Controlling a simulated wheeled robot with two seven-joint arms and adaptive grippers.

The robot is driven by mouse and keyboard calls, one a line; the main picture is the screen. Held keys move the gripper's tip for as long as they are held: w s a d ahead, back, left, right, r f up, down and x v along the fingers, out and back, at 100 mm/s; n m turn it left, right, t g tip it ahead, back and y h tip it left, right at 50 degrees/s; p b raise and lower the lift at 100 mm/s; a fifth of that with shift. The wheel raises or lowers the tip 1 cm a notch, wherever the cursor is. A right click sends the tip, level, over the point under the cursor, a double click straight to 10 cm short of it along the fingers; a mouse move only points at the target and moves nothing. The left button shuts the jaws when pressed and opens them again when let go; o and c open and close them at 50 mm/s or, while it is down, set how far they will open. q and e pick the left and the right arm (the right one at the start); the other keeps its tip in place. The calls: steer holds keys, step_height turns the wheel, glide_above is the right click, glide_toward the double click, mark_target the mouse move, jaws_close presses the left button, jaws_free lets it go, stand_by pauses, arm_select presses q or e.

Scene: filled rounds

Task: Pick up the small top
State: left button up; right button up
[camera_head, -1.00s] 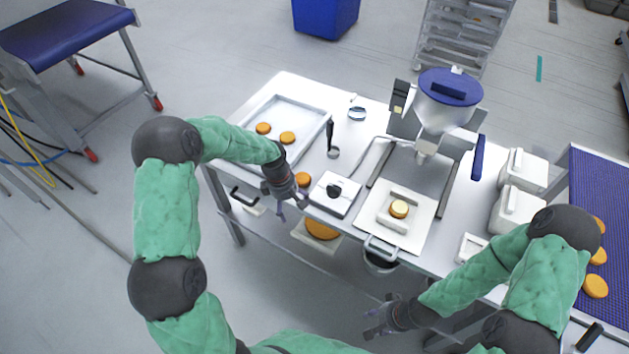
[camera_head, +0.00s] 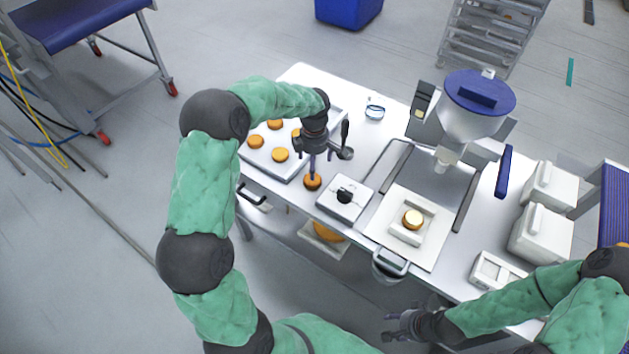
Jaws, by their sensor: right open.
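A small orange-brown round (camera_head: 312,183), which looks like the small top, lies alone on the table between the tray and a white box with a black knob. My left gripper (camera_head: 320,168) points down just above it, its fingers close to the round's far side; I cannot tell whether they touch it or how far apart they are. A paler, filled-looking round (camera_head: 413,219) sits on a white block under the filling machine. My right gripper (camera_head: 394,328) is open and empty, low in front of the table.
A metal tray (camera_head: 246,155) with several orange rounds is at the left. The knobbed box (camera_head: 344,198) stands right of the lone round. A dark-handled tool (camera_head: 345,147) lies behind my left gripper. The filling machine (camera_head: 470,118) and white containers (camera_head: 541,235) stand farther right.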

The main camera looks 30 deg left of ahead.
arm_select(q)
step_height(320, 180, down, 2)
steer(key=shift+f, duration=0.15)
steer(key=shift+s+f+b, duration=0.1)
steer(key=shift+f+b, duration=0.3)
steer(key=shift+f, duration=0.1)
step_height(320, 180, down, 4)
steer(key=shift+s+a+f+b, duration=0.1)
steer(key=shift+s+a+b, duration=0.05)
steer(key=shift+b, duration=0.55)
steer(key=c, duration=0.9)
